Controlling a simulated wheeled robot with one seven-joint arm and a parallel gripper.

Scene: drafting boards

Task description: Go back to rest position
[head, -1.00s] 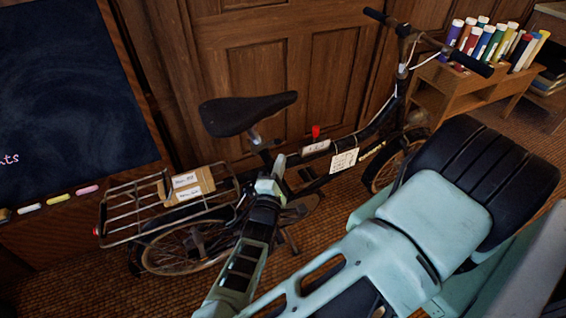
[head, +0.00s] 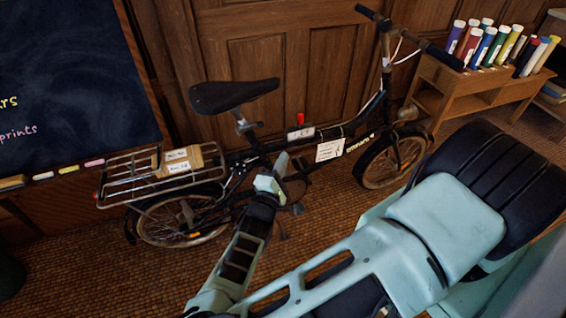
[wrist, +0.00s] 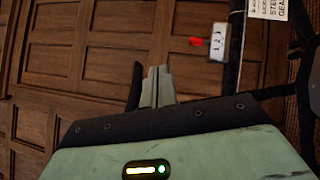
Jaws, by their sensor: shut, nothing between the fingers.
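My gripper (head: 279,167) is in front of the black bicycle in the head view, at the end of my pale green arm. In the wrist view my gripper (wrist: 157,72) shows its two fingers together, with nothing between them. The wooden door (wrist: 90,80) fills the background there. The bicycle (head: 236,95) leans or stands along the wooden wall, its seat at the upper left of my gripper. I cannot tell the exact gap between my fingers and the frame.
A cardboard box (head: 188,160) lies on the bicycle's rear rack. A wooden rack (head: 470,88) holds several coloured tubes at right. A chalkboard (head: 70,80) stands at left. The brown floor in front is open.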

